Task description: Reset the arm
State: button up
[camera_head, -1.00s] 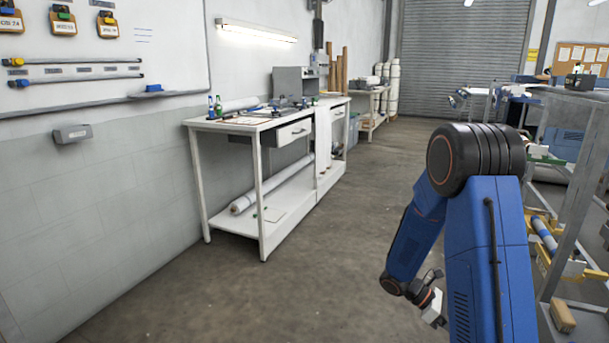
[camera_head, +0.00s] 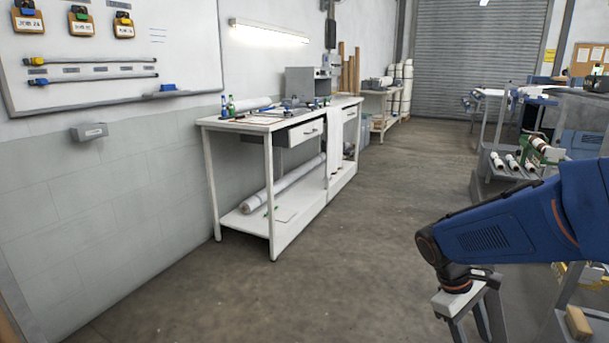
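My blue arm (camera_head: 490,240) enters from the right edge of the head view. Its link reaches left to a dark joint, with my gripper (camera_head: 476,324) hanging below it at the bottom right. The gripper's grey fingers point down and their tips are cut off by the lower picture edge, so I cannot tell how far apart they are. No object shows in the visible part of the gripper.
A metal rack (camera_head: 590,115) with rolls stands at the right, partly behind my arm. The grey floor (camera_head: 370,220) between them is clear.

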jog(key=s+a+r+m+t+y, duration=0.4)
jog(key=s+a+r+t, duration=0.3)
jog(key=a, duration=0.3)
jog(key=shift+s+a+r+m+t, duration=0.35)
jog(key=shift+s+r+m+t, duration=0.1)
jog(key=shift+r+m, duration=0.3)
